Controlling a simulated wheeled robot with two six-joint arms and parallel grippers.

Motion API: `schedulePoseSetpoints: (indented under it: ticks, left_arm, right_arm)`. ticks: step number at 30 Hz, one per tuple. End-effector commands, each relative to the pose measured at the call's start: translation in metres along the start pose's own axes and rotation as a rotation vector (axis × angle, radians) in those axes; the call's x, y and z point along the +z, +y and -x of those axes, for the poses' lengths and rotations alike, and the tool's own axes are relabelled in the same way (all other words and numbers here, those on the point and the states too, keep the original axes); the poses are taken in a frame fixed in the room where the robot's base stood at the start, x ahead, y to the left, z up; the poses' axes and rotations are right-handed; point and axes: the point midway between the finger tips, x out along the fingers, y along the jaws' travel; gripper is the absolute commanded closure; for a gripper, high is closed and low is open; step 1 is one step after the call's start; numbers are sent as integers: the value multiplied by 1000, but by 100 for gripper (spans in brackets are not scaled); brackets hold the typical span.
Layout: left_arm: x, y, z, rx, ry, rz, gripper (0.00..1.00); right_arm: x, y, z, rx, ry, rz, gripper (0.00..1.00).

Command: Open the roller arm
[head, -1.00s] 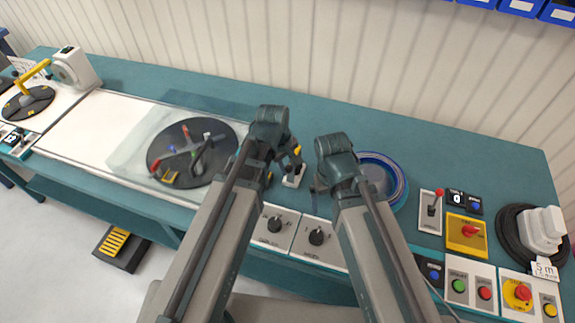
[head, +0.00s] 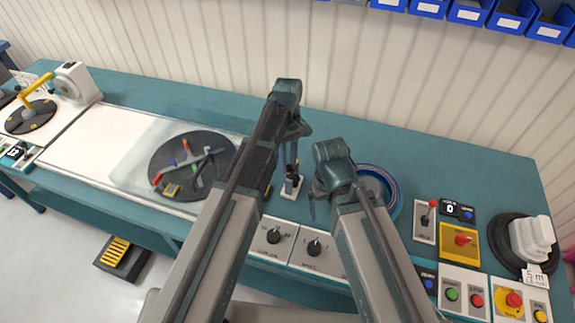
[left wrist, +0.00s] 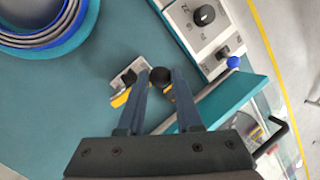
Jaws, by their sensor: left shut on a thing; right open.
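My left gripper (head: 290,165) is over the small roller-arm unit (head: 292,189), between the turntable and the cable coil. In the left wrist view, its two fingers (left wrist: 162,80) close around a round black knob (left wrist: 160,75). Beside the knob is the unit's pale metal bracket (left wrist: 129,77) with yellow parts. In the head view, the gripper and forearm hide most of the unit, so the arm's angle cannot be told. My right gripper (head: 315,205) is open and empty, left of the coil, partly hidden by its own wrist.
The black turntable (head: 190,165) with coloured pegs lies to the left behind a clear sheet. A blue-edged cable coil (head: 385,183) lies right of the unit. Knob panels (head: 275,238) stand along the front edge. The back of the teal bench is free.

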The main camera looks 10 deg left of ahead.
Motion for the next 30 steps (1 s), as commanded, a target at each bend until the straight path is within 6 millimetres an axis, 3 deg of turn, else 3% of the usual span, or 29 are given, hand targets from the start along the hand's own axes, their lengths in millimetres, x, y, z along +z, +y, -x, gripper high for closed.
schedulePoseSetpoints:
  ticks: [6, 7, 12, 23, 30]
  left_arm:
    - [0, 0, 0, 2, 2, 0, 100]
    - [0, 0, 0, 2, 2, 0, 63]
    - [0, 0, 0, 2, 2, 0, 36]
    - [0, 0, 2, 2, 2, 0, 36]
    - [0, -1, 19, 2, 2, 0, 36]
  right_arm:
    - [0, 0, 0, 0, 0, 0, 0]
    - [0, 0, 0, 0, 0, 0, 0]
    - [0, 0, 0, 0, 0, 0, 0]
    - [0, 0, 2, 0, 0, 0, 0]
    - [1, 2, 18, 0, 0, 1, 0]
